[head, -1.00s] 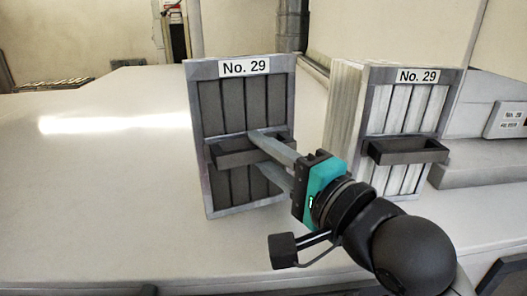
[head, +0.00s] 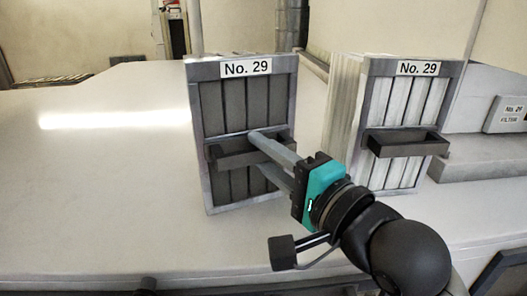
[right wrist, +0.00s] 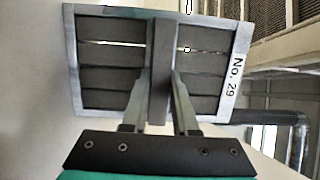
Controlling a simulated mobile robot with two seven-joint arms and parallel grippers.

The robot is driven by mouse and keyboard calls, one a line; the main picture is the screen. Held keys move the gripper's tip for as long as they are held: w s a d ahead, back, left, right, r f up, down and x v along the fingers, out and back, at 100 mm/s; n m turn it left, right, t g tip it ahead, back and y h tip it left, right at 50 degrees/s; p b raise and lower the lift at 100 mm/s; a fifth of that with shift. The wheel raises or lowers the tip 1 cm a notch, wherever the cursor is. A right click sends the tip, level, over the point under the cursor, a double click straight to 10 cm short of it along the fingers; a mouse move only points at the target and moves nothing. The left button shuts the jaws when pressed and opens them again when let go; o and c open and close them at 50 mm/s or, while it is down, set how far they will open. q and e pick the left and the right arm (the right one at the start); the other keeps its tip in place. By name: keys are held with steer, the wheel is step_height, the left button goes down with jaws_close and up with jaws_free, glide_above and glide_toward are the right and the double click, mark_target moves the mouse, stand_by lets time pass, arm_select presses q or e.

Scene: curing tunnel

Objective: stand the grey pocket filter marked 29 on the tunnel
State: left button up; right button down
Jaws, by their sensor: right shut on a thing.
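The grey pocket filter marked No. 29 (head: 229,105) has dark grey pockets in a light grey frame and stands upright at the middle of the head view. My right gripper (head: 262,150) is shut on the dark box-shaped handle on its front. In the right wrist view the same filter (right wrist: 110,55) fills the upper part, with the fingers (right wrist: 158,95) on either side of its handle. The filter's lower edge appears at the white surface of the tunnel (head: 100,200); I cannot tell whether it touches. My left gripper is not in view.
A white-pocket filter, also marked No. 29 (head: 408,100), stands to the right of the grey one, a gap between them. A small label plate (head: 508,114) is at the far right on a raised ledge. The white surface to the left is clear.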

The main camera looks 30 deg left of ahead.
steer(key=shift+f, duration=0.5)
steer(key=c, duration=0.8)
jaws_free()
steer(key=shift+a, duration=0.15)
steer(key=shift+o, duration=1)
steer(key=shift+r, duration=0.15)
steer(key=shift+w, duration=0.1)
